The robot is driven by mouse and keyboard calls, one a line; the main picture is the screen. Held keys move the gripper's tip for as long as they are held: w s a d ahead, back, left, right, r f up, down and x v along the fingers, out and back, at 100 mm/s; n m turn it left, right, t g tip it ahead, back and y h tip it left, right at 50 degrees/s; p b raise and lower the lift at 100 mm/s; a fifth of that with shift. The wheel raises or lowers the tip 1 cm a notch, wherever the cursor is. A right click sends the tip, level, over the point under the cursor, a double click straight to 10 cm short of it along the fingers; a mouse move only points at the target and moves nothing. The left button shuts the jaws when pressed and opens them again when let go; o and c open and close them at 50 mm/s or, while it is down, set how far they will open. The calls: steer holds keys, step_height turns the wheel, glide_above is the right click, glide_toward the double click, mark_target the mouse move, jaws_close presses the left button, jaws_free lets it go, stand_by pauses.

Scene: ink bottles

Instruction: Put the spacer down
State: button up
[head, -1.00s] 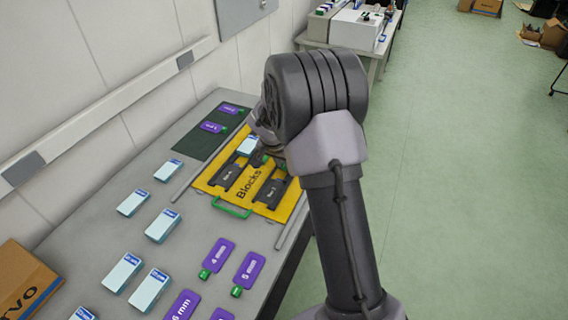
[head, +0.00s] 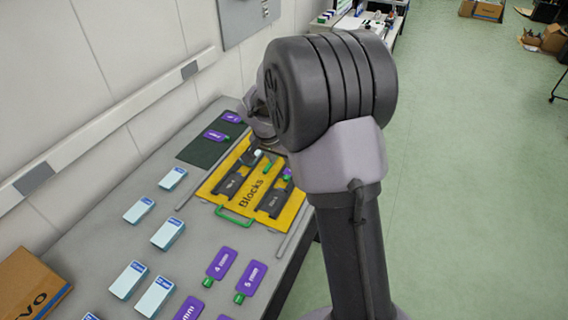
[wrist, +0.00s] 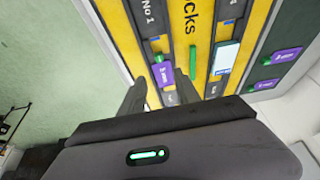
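A purple spacer (wrist: 166,73) with a green end lies on a dark holder beside the "No 1" lettering in the wrist view. In the head view it is a small purple patch (head: 287,173) on the right of the yellow "Blocks" board (head: 234,200). My gripper (wrist: 160,84) is open, its two fingers apart on either side of the spacer in the wrist picture, with gaps showing. Nothing is seen clamped between them. In the head view my arm hides most of the gripper, above the board's far end.
A white-and-blue box (wrist: 226,55) sits in another holder on the board. The board has green handles (head: 235,216). Purple tags (head: 217,136) lie on a dark green mat (head: 199,152).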

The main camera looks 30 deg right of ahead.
steer(key=s+a+r+n, duration=0.1)
steer(key=s+a+r, duration=0.4)
steer(key=r, duration=0.4)
steer(key=s+a+r+n+t+y, duration=0.1)
steer(key=s+a, duration=0.5)
steer(key=s, duration=0.6)
steer(key=s+a+r+n+t+y, duration=0.2)
steer(key=s+a+r+n+y, duration=0.2)
steer(key=s, duration=0.7)
step_height(320, 180, up, 2)
steer(key=shift+s+a+r, duration=0.15)
steer(key=shift+s+a, duration=0.25)
steer(key=shift+a, duration=0.8)
